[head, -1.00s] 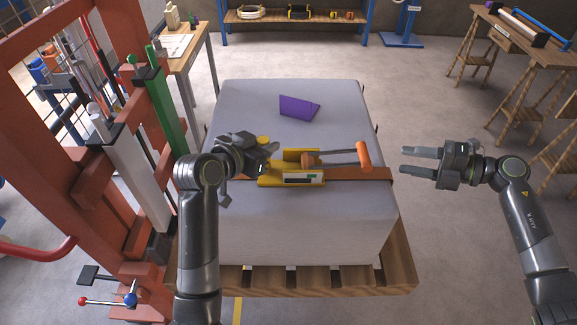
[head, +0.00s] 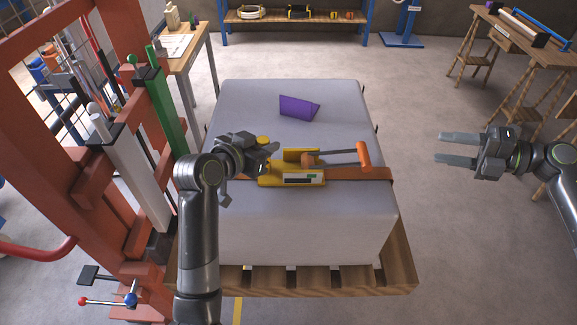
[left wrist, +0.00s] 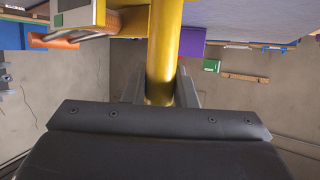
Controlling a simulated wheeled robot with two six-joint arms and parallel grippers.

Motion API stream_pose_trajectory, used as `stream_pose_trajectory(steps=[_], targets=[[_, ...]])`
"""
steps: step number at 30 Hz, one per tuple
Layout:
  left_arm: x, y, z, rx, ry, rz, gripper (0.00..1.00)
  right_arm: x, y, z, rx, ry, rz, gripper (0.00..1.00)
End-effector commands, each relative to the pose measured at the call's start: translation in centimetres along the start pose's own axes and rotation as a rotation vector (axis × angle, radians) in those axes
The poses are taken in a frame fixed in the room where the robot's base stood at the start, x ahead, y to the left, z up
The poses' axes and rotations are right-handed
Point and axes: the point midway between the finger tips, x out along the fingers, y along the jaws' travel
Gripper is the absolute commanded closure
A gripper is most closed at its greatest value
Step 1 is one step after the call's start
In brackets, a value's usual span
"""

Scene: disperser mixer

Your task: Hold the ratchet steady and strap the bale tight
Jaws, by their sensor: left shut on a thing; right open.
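The white bale (head: 240,110) lies on a wooden pallet (head: 345,280), with an orange-brown strap (head: 370,174) across its top. The yellow ratchet (head: 291,180) sits on the strap, its lever ending in an orange grip (head: 363,156) to the right. My left gripper (head: 266,158) is at the ratchet's left end. In the left wrist view its fingers (left wrist: 160,92) are shut on a yellow post of the ratchet (left wrist: 163,55). My right gripper (head: 455,149) is open and empty in the air, right of the bale and apart from the orange grip.
A purple folded card (head: 298,107) stands on the bale beyond the ratchet. A red steel frame (head: 95,215) rises close on the left. A wooden bench (head: 530,45) is at the far right. The floor between bale and bench is clear.

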Motion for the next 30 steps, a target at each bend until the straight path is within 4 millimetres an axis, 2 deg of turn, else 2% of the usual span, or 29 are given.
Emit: stream_pose_trajectory(steps=[5,6,7,15,25,30], targets=[[0.0,0.0,-0.1,0.0,0.003,0.0,0.97,0.0,0.0,0.0,0.0,0.0,0.0,0.55],[0.0,0.0,-0.1,0.0,0.003,0.0,0.71,0.0,0.0,0.0,0.0,0.0,0.0,0.55],[0.0,0.0,-0.1,0.0,0.003,0.0,0.69,0.0,0.0,0.0,0.0,0.0,0.0,0.55],[0.0,0.0,-0.1,0.0,0.001,0.0,0.69,0.0,0.1,0.0,0.0,0.0,0.0,0.55],[-0.5,0.0,-1.2,-0.001,0.0,0.001,0.69,-0.2,1.4,0.1,0.0,0.0,0.001,0.55],[-0.5,0.0,-1.1,-0.001,0.0,0.001,0.69,-0.2,1.4,0.1,0.0,0.0,0.001,0.55]])
